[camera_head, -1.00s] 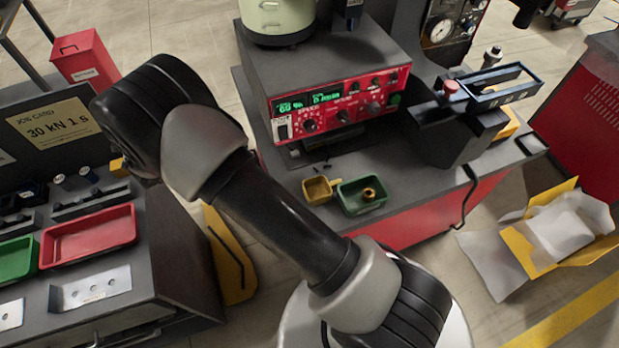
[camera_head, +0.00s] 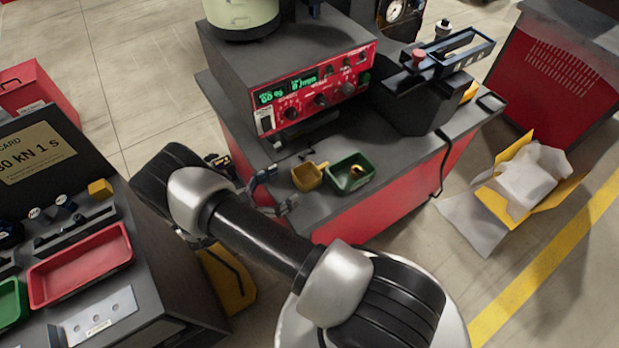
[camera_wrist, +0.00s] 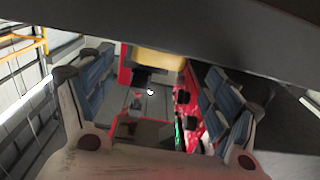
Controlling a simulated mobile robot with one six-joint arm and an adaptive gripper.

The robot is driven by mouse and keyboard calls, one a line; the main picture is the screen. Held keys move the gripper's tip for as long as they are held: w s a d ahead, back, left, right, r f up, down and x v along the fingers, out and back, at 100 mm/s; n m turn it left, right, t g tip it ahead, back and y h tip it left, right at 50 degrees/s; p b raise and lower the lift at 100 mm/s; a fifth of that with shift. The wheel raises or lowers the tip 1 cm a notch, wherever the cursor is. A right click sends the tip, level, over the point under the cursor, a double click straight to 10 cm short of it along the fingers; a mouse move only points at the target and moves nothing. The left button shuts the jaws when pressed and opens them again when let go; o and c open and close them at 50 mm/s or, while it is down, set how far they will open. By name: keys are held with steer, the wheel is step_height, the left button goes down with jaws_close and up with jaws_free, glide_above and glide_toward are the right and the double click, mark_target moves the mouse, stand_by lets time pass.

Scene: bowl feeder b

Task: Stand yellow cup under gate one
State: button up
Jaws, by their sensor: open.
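The yellow cup (camera_head: 308,177) stands on the grey bench top, near its front edge and left of a green tray (camera_head: 371,168). My gripper (camera_head: 280,188) is open, just left of the yellow cup and apart from it in the head view. In the wrist view a yellow shape, likely the cup (camera_wrist: 158,60), shows beyond the open fingers of my gripper (camera_wrist: 155,85). I cannot make out which part is gate one.
The red-fronted feeder controller (camera_head: 315,92) stands behind the cup, under a pale green bowl (camera_head: 241,12). A black block with a rail and red knob (camera_head: 418,58) is at right. A red tray (camera_head: 80,262) lies on the left bench. An open yellow box (camera_head: 490,200) is on the floor.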

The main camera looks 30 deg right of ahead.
mark_target(316, 168)
steer(key=d+b, duration=0.1)
steer(key=d, duration=0.7)
steer(key=shift+d+r, duration=0.1)
steer(key=shift+d, duration=0.05)
steer(key=shift+c, duration=0.4)
steer(key=c, duration=1.3)
